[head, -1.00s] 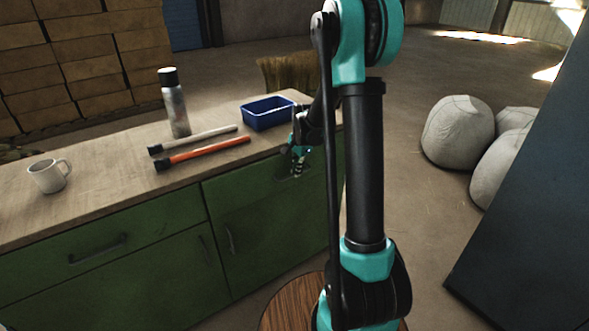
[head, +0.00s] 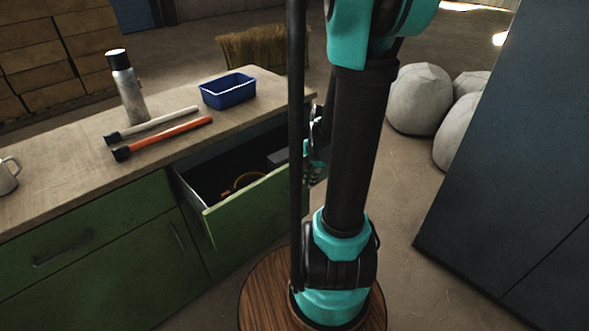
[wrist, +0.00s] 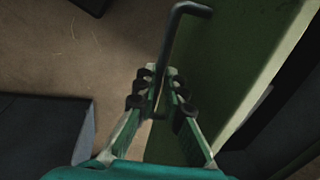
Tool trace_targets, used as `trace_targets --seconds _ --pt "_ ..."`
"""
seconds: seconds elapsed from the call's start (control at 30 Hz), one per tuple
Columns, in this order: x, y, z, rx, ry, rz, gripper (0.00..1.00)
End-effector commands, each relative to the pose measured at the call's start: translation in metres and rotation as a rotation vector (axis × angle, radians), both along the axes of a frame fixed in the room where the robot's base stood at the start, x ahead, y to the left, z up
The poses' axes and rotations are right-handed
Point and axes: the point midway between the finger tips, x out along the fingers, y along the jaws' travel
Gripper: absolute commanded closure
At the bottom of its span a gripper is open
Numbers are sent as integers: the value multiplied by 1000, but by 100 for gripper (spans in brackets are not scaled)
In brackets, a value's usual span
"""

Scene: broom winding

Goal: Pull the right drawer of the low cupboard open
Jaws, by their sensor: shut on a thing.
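The low cupboard (head: 110,277) is green with a wooden top. Its right drawer (head: 250,212) stands pulled well out, and the dark inside shows a yellowish ring and a grey item. In the wrist view the drawer's green front (wrist: 228,62) fills the upper right, with its dark bar handle (wrist: 178,40) running down between my fingers. My gripper (wrist: 163,88) is shut on that handle. In the head view my gripper (head: 316,165) is partly hidden behind my own arm, at the drawer's right side. The left drawer (head: 75,232) is shut.
On the top stand a blue bin (head: 228,92), a steel bottle (head: 128,88), an orange-handled hammer (head: 165,138), a pale-handled one (head: 152,125) and a mug (head: 8,176). Floor between is clear.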

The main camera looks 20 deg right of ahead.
Motion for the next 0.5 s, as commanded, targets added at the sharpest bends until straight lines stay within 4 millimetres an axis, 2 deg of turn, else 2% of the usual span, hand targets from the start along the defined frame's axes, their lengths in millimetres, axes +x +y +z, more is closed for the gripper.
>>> trace_targets --seconds 0.03,0.2,0.5 --pt "-11 -5 0 0 0 -6 100" --pt "-35 -17 0 1 0 -5 100" --pt "-54 -25 0 1 1 -2 100"
